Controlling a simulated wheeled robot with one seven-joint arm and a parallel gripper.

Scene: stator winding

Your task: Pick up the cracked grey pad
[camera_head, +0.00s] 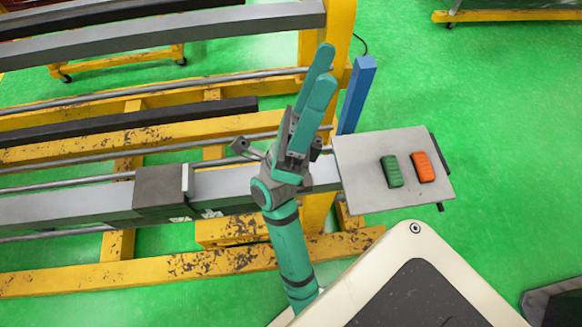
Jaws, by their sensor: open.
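I cannot make out a cracked grey pad in the head view. A green ribbed pad (391,171) and an orange ribbed pad (423,167) lie side by side on a flat light grey plate (362,190) at the right. No crack can be made out on the plate. My gripper (324,68) has two teal fingers pointing up in the picture, left of the plate. It is open, and nothing shows between the fingers. It is above the yellow frame and apart from both pads.
A yellow frame (220,262) with worn paint and long grey bars fills the left. A dark grey block (160,189) sits on a rail. Green floor is open at upper right.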

